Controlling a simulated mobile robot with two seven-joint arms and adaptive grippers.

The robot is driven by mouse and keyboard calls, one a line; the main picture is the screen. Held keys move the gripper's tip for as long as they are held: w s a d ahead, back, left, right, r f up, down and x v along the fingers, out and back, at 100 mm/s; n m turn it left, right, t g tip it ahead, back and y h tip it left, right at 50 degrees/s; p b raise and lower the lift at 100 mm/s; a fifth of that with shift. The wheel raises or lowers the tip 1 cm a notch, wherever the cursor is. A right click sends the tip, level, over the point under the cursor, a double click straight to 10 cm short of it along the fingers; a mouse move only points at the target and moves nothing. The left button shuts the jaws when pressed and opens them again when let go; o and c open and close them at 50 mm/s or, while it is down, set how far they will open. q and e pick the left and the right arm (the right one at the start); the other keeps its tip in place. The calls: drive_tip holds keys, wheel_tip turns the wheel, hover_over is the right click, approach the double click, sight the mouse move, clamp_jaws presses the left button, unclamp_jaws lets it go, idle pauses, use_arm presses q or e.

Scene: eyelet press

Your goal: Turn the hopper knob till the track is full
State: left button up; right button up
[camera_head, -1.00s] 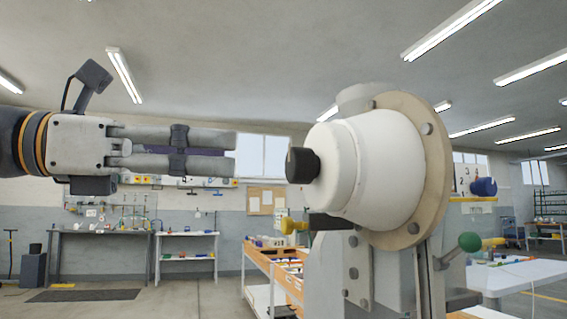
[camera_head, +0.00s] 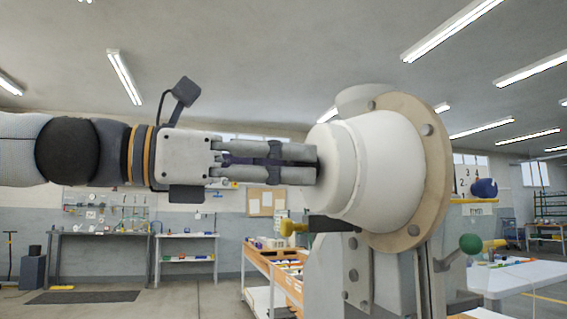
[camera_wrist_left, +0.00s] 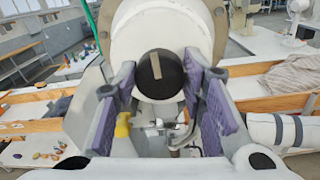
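The white hopper (camera_head: 385,170) with a tan flange ring stands at the right in the head view. Its black knob (camera_wrist_left: 161,76), with a pale strip on its face, shows in the left wrist view; my fingers hide it in the head view. My left gripper (camera_head: 314,164) reaches in level from the left, its fingertips at the hopper's front face. In the wrist view its two purple-padded fingers are apart, one on each side of the knob. I cannot tell whether either pad touches it. My right gripper is out of view. I cannot make out the track's fill.
A green ball-ended lever (camera_head: 470,243) and a blue knob (camera_head: 484,187) are at the right of the press. A wooden-edged bench (camera_head: 272,262) stands behind, below my arm.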

use_arm(q)
drive_tip(key=shift+m, duration=0.4)
drive_tip(key=m, duration=0.4)
drive_tip(key=shift+f+m, duration=0.1)
drive_tip(key=shift+m, duration=0.3)
drive_tip(key=m, duration=0.6)
drive_tip(key=shift+m, duration=0.3)
drive_tip(key=shift+w+m+g+b, duration=0.2)
drive_tip(key=shift+m+b, duration=0.75)
drive_tip(key=shift+m, duration=7.85)
drive_tip(key=shift+m+g+b, duration=0.3)
drive_tip(key=shift+m+b, duration=0.65)
drive_tip(key=shift+m, duration=7.85)
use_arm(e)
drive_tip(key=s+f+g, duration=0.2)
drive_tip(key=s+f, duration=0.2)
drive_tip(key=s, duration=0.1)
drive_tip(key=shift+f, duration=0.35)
use_arm(q)
drive_tip(key=shift+a, duration=0.1)
